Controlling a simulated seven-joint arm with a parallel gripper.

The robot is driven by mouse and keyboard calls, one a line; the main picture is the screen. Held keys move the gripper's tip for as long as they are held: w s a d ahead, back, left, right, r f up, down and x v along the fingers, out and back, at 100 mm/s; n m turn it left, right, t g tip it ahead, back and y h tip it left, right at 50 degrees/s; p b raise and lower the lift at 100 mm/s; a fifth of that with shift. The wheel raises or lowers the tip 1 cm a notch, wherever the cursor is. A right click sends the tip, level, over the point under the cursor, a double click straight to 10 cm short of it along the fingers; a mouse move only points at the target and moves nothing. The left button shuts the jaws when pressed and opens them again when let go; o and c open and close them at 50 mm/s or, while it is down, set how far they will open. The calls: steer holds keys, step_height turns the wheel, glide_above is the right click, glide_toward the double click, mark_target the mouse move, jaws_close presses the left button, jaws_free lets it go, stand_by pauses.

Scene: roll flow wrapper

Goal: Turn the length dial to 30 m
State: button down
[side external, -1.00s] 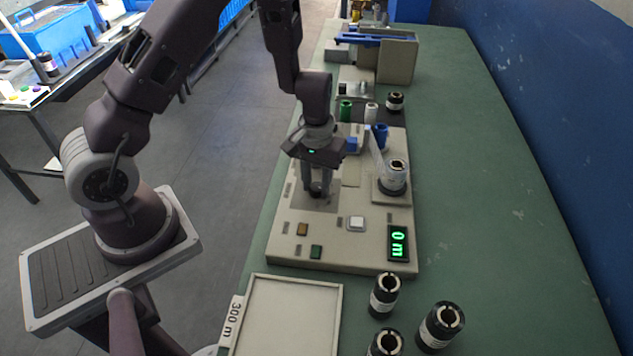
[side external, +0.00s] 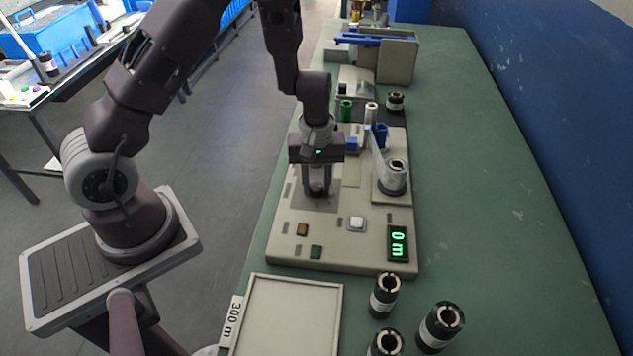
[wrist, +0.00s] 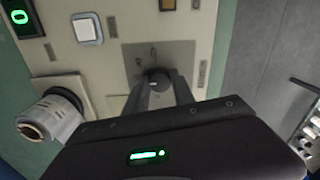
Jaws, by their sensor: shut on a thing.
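The length dial (wrist: 157,78) is a dark round knob on a grey plate of the beige machine panel (side external: 345,247). My gripper (side external: 318,190) points down over that plate and is shut on the dial, with a finger on each side. In the wrist view my gripper (wrist: 160,88) also closes around the knob, and the fingers hide part of it. The green display (side external: 398,243) on the panel reads 0 m. Marks on the plate are too small to read.
A roll on a spindle (side external: 393,178) stands right of my gripper.

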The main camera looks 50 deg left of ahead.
mark_target(317, 186)
steer(key=c, duration=1.1)
jaws_free()
steer(key=shift+o, duration=0.2)
step_height(317, 186, up, 7)
steer(key=shift+r, duration=0.1)
